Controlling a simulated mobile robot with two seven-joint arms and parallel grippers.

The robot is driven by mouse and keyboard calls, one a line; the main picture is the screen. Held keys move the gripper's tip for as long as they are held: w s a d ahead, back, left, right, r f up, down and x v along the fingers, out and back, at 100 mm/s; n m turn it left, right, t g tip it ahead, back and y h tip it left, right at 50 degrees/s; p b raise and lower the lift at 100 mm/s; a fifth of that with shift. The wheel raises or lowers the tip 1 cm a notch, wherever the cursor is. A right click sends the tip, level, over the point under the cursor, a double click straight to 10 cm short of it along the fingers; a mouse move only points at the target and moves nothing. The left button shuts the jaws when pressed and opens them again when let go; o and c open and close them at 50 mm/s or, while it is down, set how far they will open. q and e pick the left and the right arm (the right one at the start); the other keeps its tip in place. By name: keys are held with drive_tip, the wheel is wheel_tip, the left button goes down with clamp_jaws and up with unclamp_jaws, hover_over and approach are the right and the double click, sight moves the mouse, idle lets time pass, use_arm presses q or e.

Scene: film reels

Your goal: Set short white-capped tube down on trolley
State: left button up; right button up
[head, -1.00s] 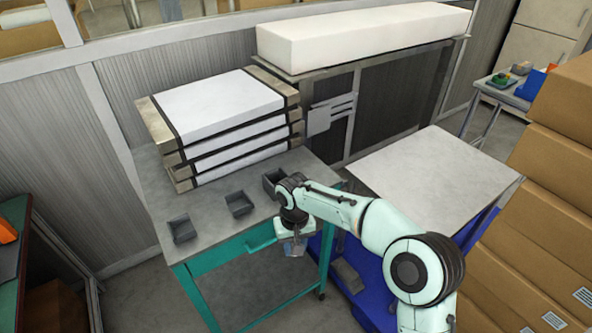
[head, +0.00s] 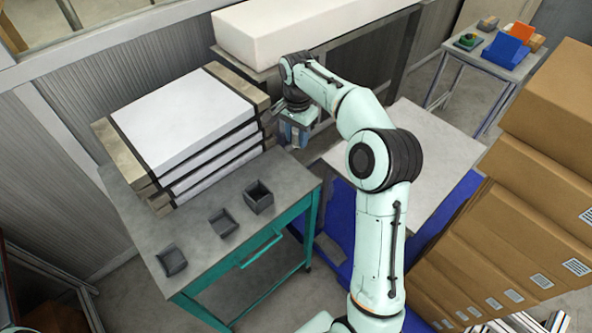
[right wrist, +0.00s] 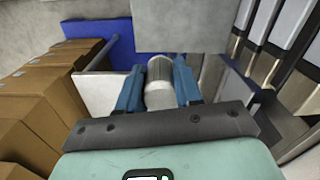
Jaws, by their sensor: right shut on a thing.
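My right gripper (head: 296,130) is in the air between the stacked white-topped cases and the pale top of a blue trolley (head: 433,140). Its fingers also show in the right wrist view (right wrist: 159,88), shut on the short white-capped tube (right wrist: 159,72). The tube lies between the two blue fingers, with a pale ribbed part towards the palm and a duller end beyond. In the head view the fingers are too small to make out the tube clearly. My arm hides part of the trolley top. My left gripper is not in view.
A teal-framed table (head: 205,262) carries three small dark bins (head: 258,198) and stacked cases (head: 185,130). A long white block (head: 300,25) lies on a ledge behind. Cardboard boxes (head: 540,140) rise at the right. The visible trolley top looks bare.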

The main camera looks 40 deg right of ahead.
approach(297, 180)
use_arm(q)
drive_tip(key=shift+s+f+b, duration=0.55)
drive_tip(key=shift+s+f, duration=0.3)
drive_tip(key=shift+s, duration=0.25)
use_arm(e)
drive_tip(key=shift+f, duration=2.95)
drive_tip(key=shift+f, duration=0.2)
drive_tip(key=o, duration=1)
drive_tip(key=shift+c, duration=0.2)
drive_tip(key=shift+o, duration=0.5)
drive_tip(key=shift+r, duration=0.15)
